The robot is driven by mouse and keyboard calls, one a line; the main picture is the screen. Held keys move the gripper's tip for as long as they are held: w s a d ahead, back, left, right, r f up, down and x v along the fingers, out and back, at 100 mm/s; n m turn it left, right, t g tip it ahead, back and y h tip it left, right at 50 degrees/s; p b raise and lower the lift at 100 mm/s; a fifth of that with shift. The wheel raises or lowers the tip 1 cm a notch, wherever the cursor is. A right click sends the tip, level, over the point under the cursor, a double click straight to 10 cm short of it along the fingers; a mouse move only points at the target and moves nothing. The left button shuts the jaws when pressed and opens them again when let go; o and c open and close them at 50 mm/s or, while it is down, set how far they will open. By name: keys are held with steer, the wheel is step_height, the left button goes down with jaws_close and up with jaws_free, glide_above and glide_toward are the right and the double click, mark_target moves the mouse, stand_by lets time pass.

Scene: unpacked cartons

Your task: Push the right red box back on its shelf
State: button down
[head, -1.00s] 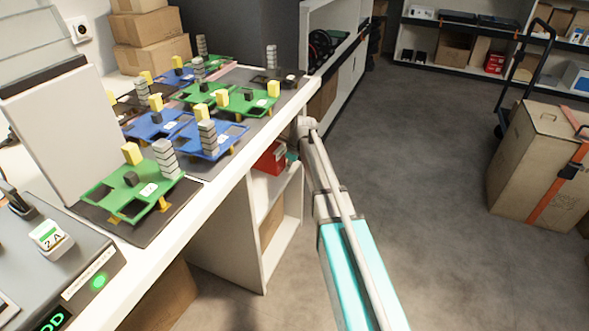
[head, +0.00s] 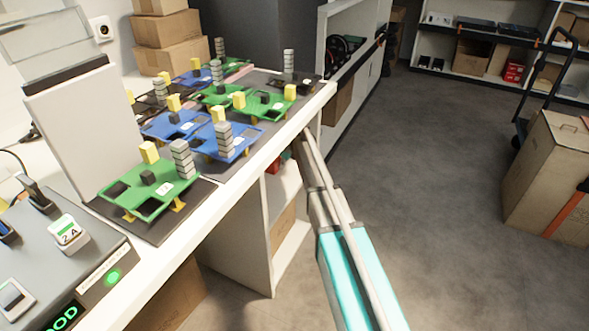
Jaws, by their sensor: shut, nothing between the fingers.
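A small part of a red box (head: 274,167) shows on the upper level of the white open shelf unit (head: 258,245) under the workbench. The bench edge and my arm cover most of it, and I cannot tell how deep it sits or whether another red box is beside it. My arm (head: 325,205) reaches forward from the bottom of the head view to the bench's right edge, beside the shelf opening. My gripper is hidden behind the arm and under the bench edge, so its contact with the box cannot be seen.
The white workbench (head: 232,190) carries green and blue boards with stacked blocks close above my arm. A carton (head: 277,228) stands on the lower shelf. The grey floor (head: 430,170) to the right is open, up to a large strapped carton (head: 545,175) and a hand truck.

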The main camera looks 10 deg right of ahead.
steer(key=w+a, duration=0.1)
steer(key=a, duration=0.1)
steer(key=w+a, duration=0.4)
steer(key=a, duration=0.1)
steer(key=shift+s+d, duration=0.15)
steer(key=shift+s+d+r+n, duration=0.2)
steer(key=shift+s+n, duration=0.1)
steer(key=shift+s, duration=0.2)
steer(key=s+d+r+n+g+h+p, duration=0.1)
steer(key=s+d+r+n+p, duration=0.25)
steer(key=s+n, duration=0.7)
steer(key=s+d+r+n+h+p, duration=0.1)
steer(key=s+d+r+n+p, duration=0.35)
steer(key=s, duration=1.05)
steer(key=s+d+r+n+g+h+p, duration=0.15)
steer(key=s+d+n, duration=0.25)
steer(key=s+n, duration=0.7)
step_height(320, 180, up, 37)
steer(key=s+m+p, duration=0.1)
steer(key=p, duration=3.7)
steer(key=shift+y, duration=0.35)
steer(key=shift+d+f+t, duration=0.1)
steer(key=shift+t, duration=0.15)
